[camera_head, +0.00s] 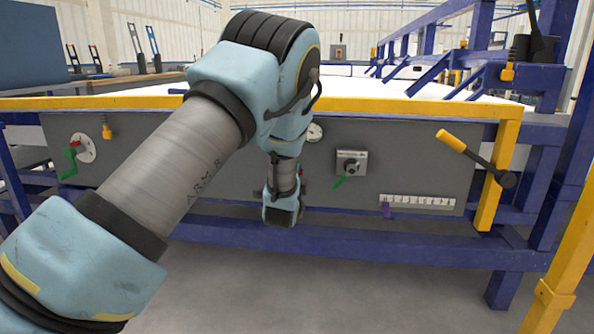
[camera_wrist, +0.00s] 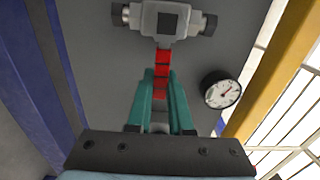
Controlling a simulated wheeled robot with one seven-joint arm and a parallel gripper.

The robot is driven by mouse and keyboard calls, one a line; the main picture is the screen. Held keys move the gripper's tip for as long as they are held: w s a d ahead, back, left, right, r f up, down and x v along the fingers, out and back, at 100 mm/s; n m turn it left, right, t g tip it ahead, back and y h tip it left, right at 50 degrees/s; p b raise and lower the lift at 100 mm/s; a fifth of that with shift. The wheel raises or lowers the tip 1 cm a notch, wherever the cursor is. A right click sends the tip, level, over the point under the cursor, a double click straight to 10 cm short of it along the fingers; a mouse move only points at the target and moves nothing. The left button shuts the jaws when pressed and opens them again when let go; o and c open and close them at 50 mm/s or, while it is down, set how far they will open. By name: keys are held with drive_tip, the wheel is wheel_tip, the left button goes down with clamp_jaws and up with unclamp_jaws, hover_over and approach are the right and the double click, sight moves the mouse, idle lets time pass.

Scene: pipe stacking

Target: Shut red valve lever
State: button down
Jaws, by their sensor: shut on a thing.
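The red valve lever (camera_wrist: 163,60) shows in the wrist view, running from a grey valve body (camera_wrist: 166,18) with dark round ends down between my fingers. My gripper (camera_wrist: 161,78) has teal fingers, and they are shut on the lever's free end. In the head view my arm reaches down in front of the grey panel (camera_head: 230,180) and hides the valve, the lever and my fingers.
A round white gauge (camera_wrist: 222,92) sits right beside my fingers. In the head view, a green-levered valve (camera_head: 351,162), a yellow-handled lever (camera_head: 465,148) and a white scale (camera_head: 418,201) are to the right. A green crank (camera_head: 70,160) is far left. A yellow beam (camera_head: 400,105) runs above the panel.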

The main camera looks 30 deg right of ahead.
drive_tip(key=shift+f, duration=0.15)
idle(0.3)
drive_tip(key=c, duration=0.8)
unclamp_jaws()
drive_tip(key=p+v, duration=0.2)
drive_tip(key=v, duration=0.9)
drive_tip(key=shift+w, duration=0.1)
